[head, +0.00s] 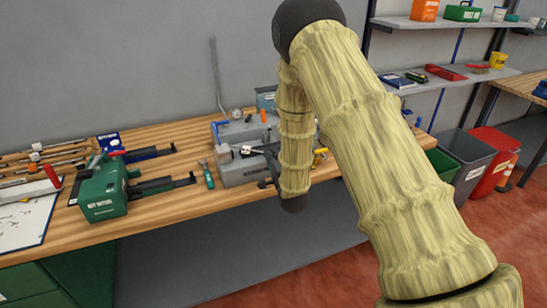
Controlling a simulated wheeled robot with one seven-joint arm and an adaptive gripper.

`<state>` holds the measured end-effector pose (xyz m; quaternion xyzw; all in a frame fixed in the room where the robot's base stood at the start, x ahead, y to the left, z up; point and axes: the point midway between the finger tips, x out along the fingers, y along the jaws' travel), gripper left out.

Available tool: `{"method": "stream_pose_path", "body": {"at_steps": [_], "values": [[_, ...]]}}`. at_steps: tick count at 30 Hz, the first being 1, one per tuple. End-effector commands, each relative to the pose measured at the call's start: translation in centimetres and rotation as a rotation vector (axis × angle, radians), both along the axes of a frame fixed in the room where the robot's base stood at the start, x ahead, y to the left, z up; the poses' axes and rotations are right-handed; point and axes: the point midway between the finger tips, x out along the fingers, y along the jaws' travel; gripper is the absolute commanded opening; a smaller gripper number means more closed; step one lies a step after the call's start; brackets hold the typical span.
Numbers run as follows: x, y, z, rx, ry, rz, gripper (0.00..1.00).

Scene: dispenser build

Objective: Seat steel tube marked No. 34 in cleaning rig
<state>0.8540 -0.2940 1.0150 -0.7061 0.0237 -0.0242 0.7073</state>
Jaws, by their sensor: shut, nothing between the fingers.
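My gripper (266,154) is dark and mostly hidden behind my arm. It is shut and empty, close to a grey metal block (238,170) on the workbench. Several long, thin tubes or rods (35,160) lie at the bench's left end, some with white tags. No number can be read, so I cannot tell which is No. 34. A green boxy device (103,190) with a white label and a dark side rail stands left of the grey block. The labels are too small to read, so I cannot tell which fixture is the cleaning rig.
The wooden workbench (160,215) runs along the grey wall. A green-handled tool (207,174) lies between the green device and the grey block. A white sheet or board (25,220) lies at front left. Bins, including a red one (490,160), stand on the floor at right.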

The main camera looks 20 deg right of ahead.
Motion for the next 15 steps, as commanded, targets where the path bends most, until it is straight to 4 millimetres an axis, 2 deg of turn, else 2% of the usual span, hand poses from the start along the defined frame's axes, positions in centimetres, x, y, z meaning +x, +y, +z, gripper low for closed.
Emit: {"method": "stream_pose_path", "body": {"at_steps": [3,11,15], "values": [[1.9,-0.1,0.3,-0.003,0.000,0.001,0.00],[5.5,-0.3,0.3,-0.002,0.000,0.001,0.00],[5.1,1.0,0.2,-0.003,0.002,0.002,0.00]]}}
